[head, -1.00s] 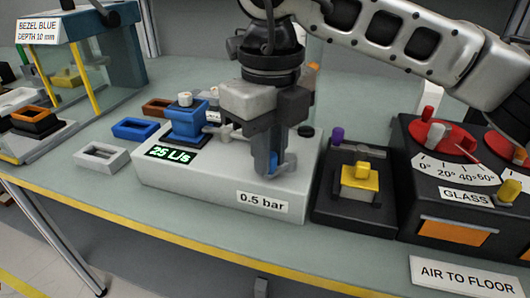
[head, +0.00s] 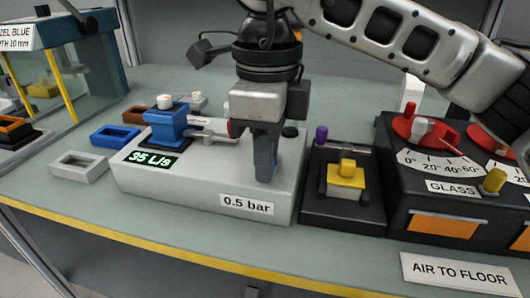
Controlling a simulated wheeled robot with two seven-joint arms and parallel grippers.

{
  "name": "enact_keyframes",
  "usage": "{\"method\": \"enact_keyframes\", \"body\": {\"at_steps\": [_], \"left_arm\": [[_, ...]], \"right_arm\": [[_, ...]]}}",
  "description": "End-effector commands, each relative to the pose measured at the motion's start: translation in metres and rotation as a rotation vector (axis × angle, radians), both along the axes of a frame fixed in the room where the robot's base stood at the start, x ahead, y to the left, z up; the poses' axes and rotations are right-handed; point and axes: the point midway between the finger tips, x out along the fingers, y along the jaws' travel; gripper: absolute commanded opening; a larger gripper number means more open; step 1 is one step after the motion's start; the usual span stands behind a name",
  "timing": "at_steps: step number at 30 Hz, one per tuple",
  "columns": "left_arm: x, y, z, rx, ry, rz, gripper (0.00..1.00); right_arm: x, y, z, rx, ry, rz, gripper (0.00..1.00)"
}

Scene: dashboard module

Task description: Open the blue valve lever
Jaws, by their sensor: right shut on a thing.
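My right gripper (head: 265,172) points down over the right part of the pale grey module (head: 200,190) labelled 0.5 bar. It is shut on the blue valve lever (head: 274,158), of which only a blue sliver shows between and beside the fingers. The rest of the lever and its pivot are hidden by the gripper. The green display (head: 151,161) on the module appears to read 35 L/s. My left gripper is not in view.
A blue block with a white knob (head: 166,122) and a metal rod (head: 212,137) stand left of the gripper. To the right are a black unit with a yellow block (head: 346,178) and the dial box (head: 440,190). Blue (head: 115,137) and grey (head: 79,167) frames lie at left.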

Motion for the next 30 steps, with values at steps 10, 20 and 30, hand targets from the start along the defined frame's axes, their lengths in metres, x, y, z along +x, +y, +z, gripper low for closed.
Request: {"method": "enact_keyframes", "body": {"at_steps": [10, 20, 30], "left_arm": [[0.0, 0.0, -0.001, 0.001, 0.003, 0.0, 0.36], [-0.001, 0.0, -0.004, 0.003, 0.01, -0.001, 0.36], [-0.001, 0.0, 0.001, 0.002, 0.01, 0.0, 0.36]], "right_arm": [[0.0, 0.0, 0.001, 0.0, -0.002, 0.002, 0.23], [0.0, 0.0, 0.001, 0.0, -0.001, 0.001, 0.39], [0.0, 0.0, 0.048, 0.001, -0.004, 0.0, 0.39]]}}
